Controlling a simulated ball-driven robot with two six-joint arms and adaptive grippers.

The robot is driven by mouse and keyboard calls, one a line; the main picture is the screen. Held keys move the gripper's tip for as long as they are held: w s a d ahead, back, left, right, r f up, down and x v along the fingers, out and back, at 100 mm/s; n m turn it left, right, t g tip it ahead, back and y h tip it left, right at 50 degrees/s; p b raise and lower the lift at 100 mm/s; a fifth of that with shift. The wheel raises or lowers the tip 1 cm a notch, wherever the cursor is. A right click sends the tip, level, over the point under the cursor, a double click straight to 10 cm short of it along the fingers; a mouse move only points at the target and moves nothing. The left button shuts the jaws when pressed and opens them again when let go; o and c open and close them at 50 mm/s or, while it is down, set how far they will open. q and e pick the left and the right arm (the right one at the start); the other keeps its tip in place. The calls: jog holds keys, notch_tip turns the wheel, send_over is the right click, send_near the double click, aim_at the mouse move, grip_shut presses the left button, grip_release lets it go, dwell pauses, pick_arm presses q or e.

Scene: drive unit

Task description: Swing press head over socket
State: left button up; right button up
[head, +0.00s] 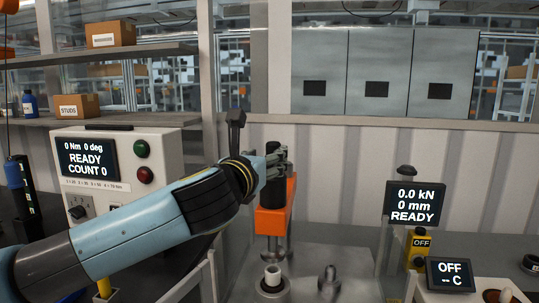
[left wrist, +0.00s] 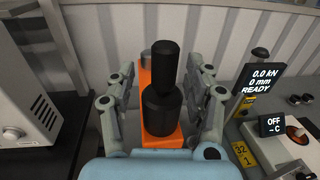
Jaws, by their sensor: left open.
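The press head is an orange arm (head: 275,215) with a black cylinder (head: 272,162) standing on it. A metal ram hangs below its front end. Below the ram, a round grey socket (head: 271,287) with a pale ring on top stands on the bench. My left gripper (head: 279,163) is open at the black cylinder. In the left wrist view its fingers (left wrist: 161,88) stand on both sides of the black cylinder (left wrist: 161,112), with visible gaps. The orange arm (left wrist: 148,72) shows behind and below the cylinder. My right gripper is not in view.
A press display (head: 413,203) reads 0.0 kN, 0 mm, READY. A heater display (head: 450,274) reads OFF. A second metal fitting (head: 329,281) stands right of the socket. A torque unit (head: 118,165) stands at left behind my arm. A corrugated wall (head: 340,180) closes the back.

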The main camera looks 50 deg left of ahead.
pick_arm(q)
jog(key=v, duration=0.8)
jog(key=shift+s, duration=0.3)
jog(key=shift+d+f, duration=0.1)
